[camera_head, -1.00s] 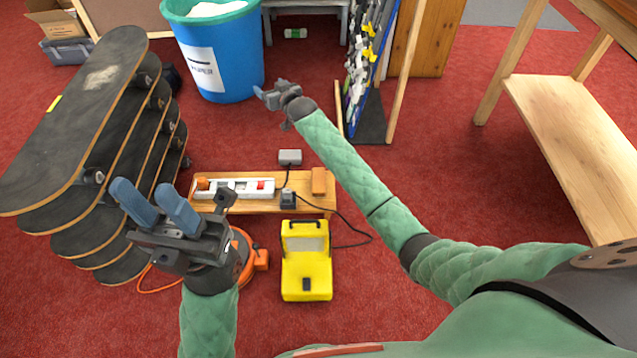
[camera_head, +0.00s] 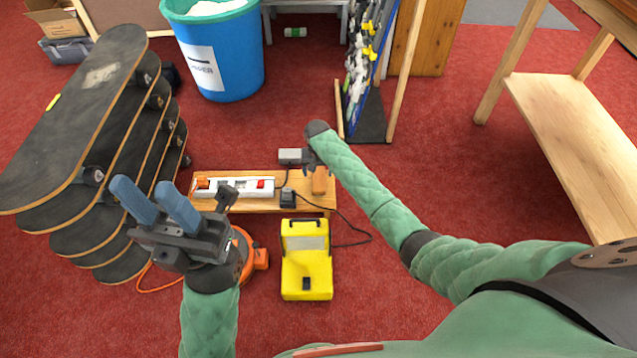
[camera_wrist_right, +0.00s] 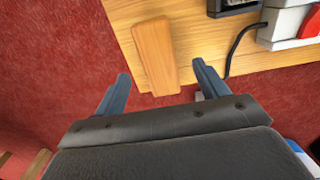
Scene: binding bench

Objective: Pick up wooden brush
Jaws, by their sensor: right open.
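The wooden brush shows as a plain orange-brown wooden block (camera_head: 320,181) at the right end of a low wooden bench (camera_head: 245,205). In the right wrist view the block (camera_wrist_right: 156,55) lies on the bench top, its near end between the lines of my right fingers. My right gripper (camera_wrist_right: 160,85) is open, one blue-grey finger on each side of the block's near end, with nothing held. In the head view the right gripper is mostly hidden behind its wrist, just above the block. My left gripper (camera_head: 155,205) is open and empty, raised at the left.
A white power strip (camera_head: 235,187), a grey box (camera_head: 290,156) and a black plug with a cable are close to the block. A yellow case (camera_head: 306,275) stands in front. Skateboards (camera_head: 80,120) are stacked at left; a blue bin (camera_head: 215,55) stands behind.

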